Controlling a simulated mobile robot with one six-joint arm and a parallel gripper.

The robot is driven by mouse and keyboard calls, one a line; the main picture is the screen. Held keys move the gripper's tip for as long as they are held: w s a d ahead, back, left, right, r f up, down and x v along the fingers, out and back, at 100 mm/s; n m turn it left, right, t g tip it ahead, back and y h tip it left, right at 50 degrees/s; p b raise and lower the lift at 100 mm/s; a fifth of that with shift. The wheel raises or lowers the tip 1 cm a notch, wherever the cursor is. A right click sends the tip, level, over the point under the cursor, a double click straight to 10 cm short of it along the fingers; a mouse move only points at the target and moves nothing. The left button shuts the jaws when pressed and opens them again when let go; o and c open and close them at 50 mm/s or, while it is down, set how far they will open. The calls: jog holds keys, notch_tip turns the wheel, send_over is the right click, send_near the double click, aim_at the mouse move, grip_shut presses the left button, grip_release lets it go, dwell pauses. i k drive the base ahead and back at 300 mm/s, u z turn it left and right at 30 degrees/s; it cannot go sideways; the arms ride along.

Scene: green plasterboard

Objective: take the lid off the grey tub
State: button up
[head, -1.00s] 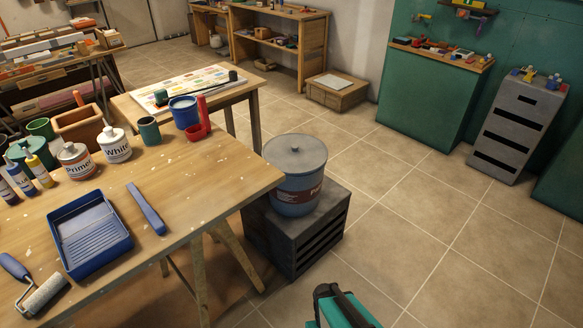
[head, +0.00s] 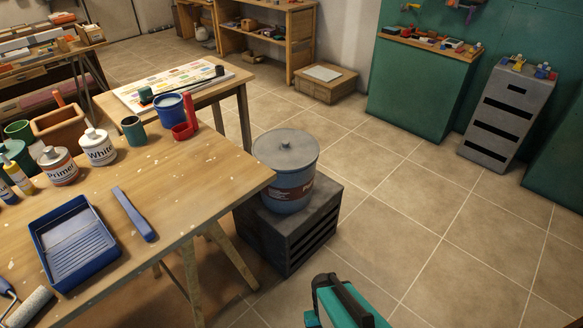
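The grey tub (head: 287,184) is blue-grey and round, with a reddish label on its side. It stands upright on a dark grey slatted crate (head: 274,236), beside the right end of the workbench. The lid appears fully seated. A teal and black part of my own arm shows at the bottom edge, to the right of and nearer than the crate, apart from the tub. My gripper's fingers are not in view.
The wooden workbench (head: 170,196) at left holds a blue paint tray (head: 82,245), a blue bar (head: 134,214), paint bottles and several pots. A second table (head: 222,88) stands behind. A grey drawer unit (head: 502,110) and green cabinet (head: 418,90) stand back right. Tiled floor right of the crate is clear.

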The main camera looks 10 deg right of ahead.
aim_at(282, 149)
jog(key=z, duration=0.95)
jog(key=i, duration=1.35)
jog(key=u, duration=1.05)
